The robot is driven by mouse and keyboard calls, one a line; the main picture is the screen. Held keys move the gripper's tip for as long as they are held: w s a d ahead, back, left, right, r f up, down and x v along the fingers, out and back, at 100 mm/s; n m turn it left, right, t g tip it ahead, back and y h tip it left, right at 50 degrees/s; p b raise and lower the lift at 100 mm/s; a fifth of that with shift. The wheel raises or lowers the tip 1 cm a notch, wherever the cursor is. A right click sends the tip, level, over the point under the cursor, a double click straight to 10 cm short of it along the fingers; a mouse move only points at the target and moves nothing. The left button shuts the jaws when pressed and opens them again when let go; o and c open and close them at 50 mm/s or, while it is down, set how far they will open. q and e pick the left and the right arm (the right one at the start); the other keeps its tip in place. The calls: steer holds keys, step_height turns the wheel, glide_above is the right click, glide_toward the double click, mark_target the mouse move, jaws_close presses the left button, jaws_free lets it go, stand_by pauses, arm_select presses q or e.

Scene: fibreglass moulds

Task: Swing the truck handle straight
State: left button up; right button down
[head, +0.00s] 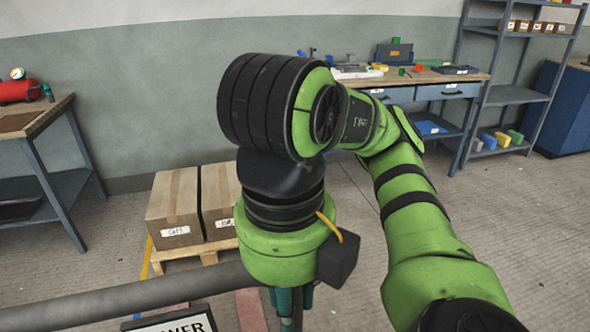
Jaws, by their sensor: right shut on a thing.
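A thick grey bar (120,300), which looks like the truck handle, runs in from the lower left and rises slightly to the right, to my right gripper. My right gripper (290,308) points down at the lower middle, with teal fingers partly seen under its green and black wrist. It is shut on the bar, though the grip itself is mostly hidden by the wrist and cut off by the bottom edge. The rest of the truck is not clearly visible. My left gripper is out of view.
Cardboard boxes (174,208) sit on a wooden pallet (190,257) behind the bar. A framed sign (180,323) shows at the bottom. A workbench (470,90) and shelf rack (510,97) stand at the back right, another bench (62,190) at left.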

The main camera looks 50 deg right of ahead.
steer(key=shift+s+a, duration=0.1)
steer(key=shift+a, duration=0.3)
steer(key=c, duration=1)
jaws_free()
steer(key=shift+o, duration=0.2)
steer(key=shift+w+a, duration=0.2)
steer(key=shift+a, duration=0.05)
steer(key=shift+s+d, duration=0.1)
steer(key=shift+r, duration=6.05)
